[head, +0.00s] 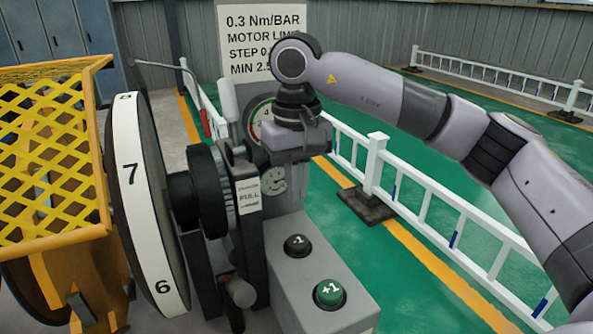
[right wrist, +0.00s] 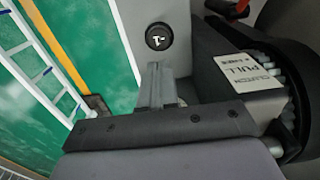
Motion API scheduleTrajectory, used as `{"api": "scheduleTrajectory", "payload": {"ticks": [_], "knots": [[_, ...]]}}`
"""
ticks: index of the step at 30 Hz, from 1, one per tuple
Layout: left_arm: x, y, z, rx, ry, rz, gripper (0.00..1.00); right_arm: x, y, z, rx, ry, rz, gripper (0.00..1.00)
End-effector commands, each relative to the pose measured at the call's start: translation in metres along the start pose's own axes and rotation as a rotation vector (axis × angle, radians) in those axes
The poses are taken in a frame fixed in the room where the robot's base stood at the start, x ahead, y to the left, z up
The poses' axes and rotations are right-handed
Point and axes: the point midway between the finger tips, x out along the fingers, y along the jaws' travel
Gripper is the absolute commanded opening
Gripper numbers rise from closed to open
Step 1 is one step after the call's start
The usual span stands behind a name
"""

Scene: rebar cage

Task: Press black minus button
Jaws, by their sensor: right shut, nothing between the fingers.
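The black minus button (head: 298,245), marked "-1", sits on the top of a grey control box (head: 283,285). It also shows in the right wrist view (right wrist: 159,36), just past my fingertips. My right gripper (head: 296,157) is above and behind the button in the head view, pointing down. In the right wrist view its fingers (right wrist: 158,72) are together and hold nothing. A gap seems to remain between the fingertips and the button, though its exact size is hard to tell. My left gripper is out of view.
A green "+1" button (head: 329,293) is nearer on the same box. A large numbered wheel (head: 150,210) and a "PULL" label (head: 249,195) stand to the left. A yellow mesh guard (head: 50,150) is further left. A white fence (head: 375,165) stands right.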

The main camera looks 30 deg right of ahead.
Motion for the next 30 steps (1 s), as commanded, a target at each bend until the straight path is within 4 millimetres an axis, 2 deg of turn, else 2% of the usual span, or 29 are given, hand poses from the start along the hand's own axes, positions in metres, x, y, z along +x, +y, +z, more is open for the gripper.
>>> {"api": "scheduleTrajectory", "payload": {"ticks": [1,6,12,18,30], "knots": [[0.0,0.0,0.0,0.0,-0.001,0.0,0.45,0.013,0.001,0.001,0.001,-0.004,0.003,0.0],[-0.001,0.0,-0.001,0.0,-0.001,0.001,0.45,0.048,0.0,0.001,0.0,-0.003,0.001,0.0],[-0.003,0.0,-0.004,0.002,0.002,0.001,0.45,0.077,0.001,0.001,0.001,-0.002,0.0,0.0],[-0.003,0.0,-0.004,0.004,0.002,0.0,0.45,0.089,0.001,0.0,0.001,0.001,0.0,0.0],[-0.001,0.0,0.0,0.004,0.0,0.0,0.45,0.092,0.0,0.0,0.001,0.001,0.0,0.0]]}}
